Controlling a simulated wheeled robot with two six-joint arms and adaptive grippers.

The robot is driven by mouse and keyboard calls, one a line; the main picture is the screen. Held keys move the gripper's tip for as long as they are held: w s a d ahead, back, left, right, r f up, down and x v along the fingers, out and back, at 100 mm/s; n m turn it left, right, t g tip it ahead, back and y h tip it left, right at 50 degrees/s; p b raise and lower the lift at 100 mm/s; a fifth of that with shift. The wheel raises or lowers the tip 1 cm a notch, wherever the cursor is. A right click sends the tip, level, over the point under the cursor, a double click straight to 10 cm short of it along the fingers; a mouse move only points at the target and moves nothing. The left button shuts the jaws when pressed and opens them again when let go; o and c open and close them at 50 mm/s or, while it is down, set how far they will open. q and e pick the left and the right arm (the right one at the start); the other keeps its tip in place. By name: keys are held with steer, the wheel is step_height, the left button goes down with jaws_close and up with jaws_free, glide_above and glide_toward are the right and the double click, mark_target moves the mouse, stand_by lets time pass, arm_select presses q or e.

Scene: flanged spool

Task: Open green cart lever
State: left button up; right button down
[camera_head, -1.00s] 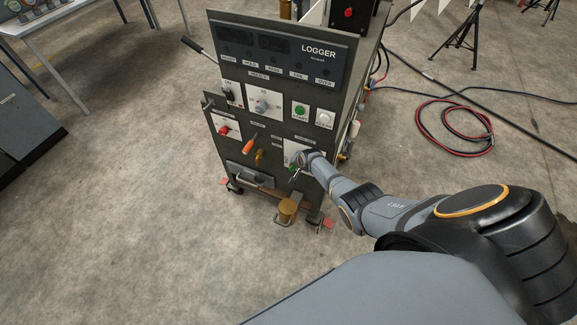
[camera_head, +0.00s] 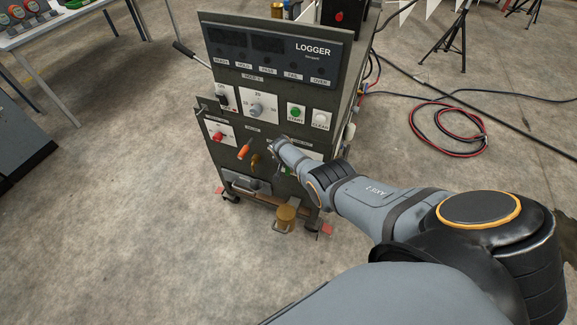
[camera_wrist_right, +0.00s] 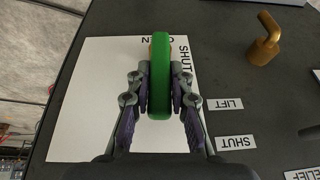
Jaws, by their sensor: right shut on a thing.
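The green cart lever (camera_wrist_right: 160,105) stands out from a white plate on the dark cart panel. In the right wrist view my right gripper (camera_wrist_right: 160,78) is shut on it, with a finger on each side. The lever's far end lies by the top of the plate and partly covers a word there, which looks like OPEN. The word SHUT is just to its right. In the head view the cart (camera_head: 285,75) stands ahead, and my right arm reaches its lower panel and hides most of the lever. My left gripper is not in view.
A bent brass handle (camera_wrist_right: 265,45) is close to the plate. An orange handle (camera_head: 244,150) and a red knob (camera_head: 217,136) sit left of my wrist. A brass pot (camera_head: 285,217) is low on the cart. Cables (camera_head: 448,128) lie on the floor at right.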

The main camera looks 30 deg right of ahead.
steer(key=shift+a, duration=0.1)
steer(key=c, duration=1.2)
jaws_free()
steer(key=shift+f, duration=0.1)
steer(key=v, duration=1.2)
